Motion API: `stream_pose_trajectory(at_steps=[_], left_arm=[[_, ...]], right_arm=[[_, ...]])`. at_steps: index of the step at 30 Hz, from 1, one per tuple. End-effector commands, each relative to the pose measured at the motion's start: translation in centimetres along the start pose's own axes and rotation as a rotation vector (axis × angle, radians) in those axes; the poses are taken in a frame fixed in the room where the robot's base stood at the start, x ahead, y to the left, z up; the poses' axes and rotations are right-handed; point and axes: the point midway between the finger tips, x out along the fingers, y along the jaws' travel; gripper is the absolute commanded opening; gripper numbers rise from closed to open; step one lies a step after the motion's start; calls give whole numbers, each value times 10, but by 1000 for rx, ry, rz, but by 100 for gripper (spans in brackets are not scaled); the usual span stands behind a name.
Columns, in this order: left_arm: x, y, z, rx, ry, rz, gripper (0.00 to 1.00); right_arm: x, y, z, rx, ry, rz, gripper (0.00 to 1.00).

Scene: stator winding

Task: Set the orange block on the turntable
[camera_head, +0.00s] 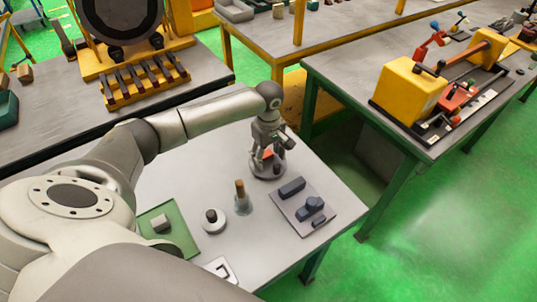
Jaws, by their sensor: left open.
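The orange block (268,154) is at the turntable (266,171), a dark round disc near the back edge of the white table. My left gripper (268,160) is open right above the disc, with its fingers around or just over the block. The fingers partly hide the block, and I cannot tell whether it touches the disc. A small dark knob stands by the block at the disc's right side. My right gripper is not in view.
Other workbenches stand behind and right.

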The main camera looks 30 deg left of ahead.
Motion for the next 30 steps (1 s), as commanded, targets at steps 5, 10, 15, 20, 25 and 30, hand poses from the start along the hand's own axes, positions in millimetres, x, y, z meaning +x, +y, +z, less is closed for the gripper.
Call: stream_pose_trajectory(at_steps=[5, 10, 15, 20, 25, 30], left_arm=[[-26, 1, -1, 1, 4, 6, 58], [-64, 2, -1, 0, 4, 7, 58], [-97, 1, -1, 0, 3, 4, 58], [-116, 1, 0, 0, 1, 3, 58], [-122, 0, 0, 0, 0, 0, 58], [-122, 0, 0, 0, 0, 0, 58]], right_arm=[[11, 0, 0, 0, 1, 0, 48], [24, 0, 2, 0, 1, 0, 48], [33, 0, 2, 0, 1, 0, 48], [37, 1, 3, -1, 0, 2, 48], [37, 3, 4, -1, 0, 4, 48], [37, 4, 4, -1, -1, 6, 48]])
